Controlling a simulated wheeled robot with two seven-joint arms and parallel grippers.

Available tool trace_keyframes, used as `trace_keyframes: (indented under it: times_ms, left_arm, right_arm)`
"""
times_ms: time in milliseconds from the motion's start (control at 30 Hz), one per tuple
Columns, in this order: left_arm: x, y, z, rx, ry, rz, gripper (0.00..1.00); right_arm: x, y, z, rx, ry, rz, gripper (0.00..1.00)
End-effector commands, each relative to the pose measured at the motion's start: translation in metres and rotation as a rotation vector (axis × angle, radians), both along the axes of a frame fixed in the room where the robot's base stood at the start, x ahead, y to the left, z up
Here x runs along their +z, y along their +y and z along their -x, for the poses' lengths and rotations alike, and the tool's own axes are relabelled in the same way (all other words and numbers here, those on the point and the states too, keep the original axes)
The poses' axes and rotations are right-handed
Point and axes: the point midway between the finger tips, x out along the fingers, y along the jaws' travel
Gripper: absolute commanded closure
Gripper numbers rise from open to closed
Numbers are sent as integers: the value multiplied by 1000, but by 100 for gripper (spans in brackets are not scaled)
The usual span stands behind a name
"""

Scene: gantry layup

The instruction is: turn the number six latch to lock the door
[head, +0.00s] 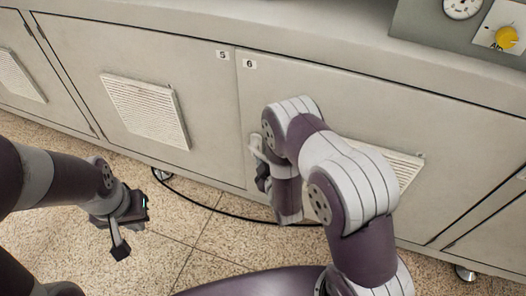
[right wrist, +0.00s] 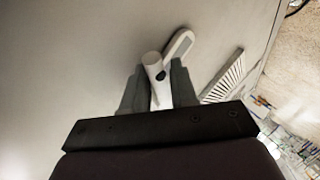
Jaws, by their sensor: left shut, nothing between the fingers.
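The number six door (head: 248,110), marked with a small "6" label (head: 249,64), lies flush with the cabinet front. Its pale latch (head: 256,146) shows at the door's left side, partly hidden by my right arm. In the right wrist view the white latch handle (right wrist: 154,68) and its rounded base plate (right wrist: 180,45) stand out from the panel. My right gripper (right wrist: 158,85) has its fingers on both sides of the handle, close against it. In the head view my right gripper (head: 263,178) is mostly hidden. My left gripper (head: 121,240) is shut and empty over the floor.
The number five door (head: 205,110) with a vent grille (head: 145,108) is to the left. Another grille (head: 395,165) is on door six, behind my right arm. A black cable (head: 215,208) runs along the floor. A panel with a yellow knob (head: 506,38) is at top right.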

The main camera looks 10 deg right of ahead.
Motion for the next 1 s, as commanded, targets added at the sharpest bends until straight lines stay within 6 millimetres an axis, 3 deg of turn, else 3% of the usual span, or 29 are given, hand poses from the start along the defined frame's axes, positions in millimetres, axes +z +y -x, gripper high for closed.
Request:
trace_keyframes:
  times_ms: [133,233,567,1000]
  left_arm:
    - [0,0,0,0,0,0,100]
    - [0,0,0,0,0,0,100]
    - [8,0,0,0,0,0,100]
    - [57,0,0,0,0,0,100]
  right_arm:
    - [0,0,0,0,0,0,73]
    - [0,0,0,0,0,0,100]
    - [4,-1,0,0,15,22,100]
    - [21,-4,3,1,163,250,100]
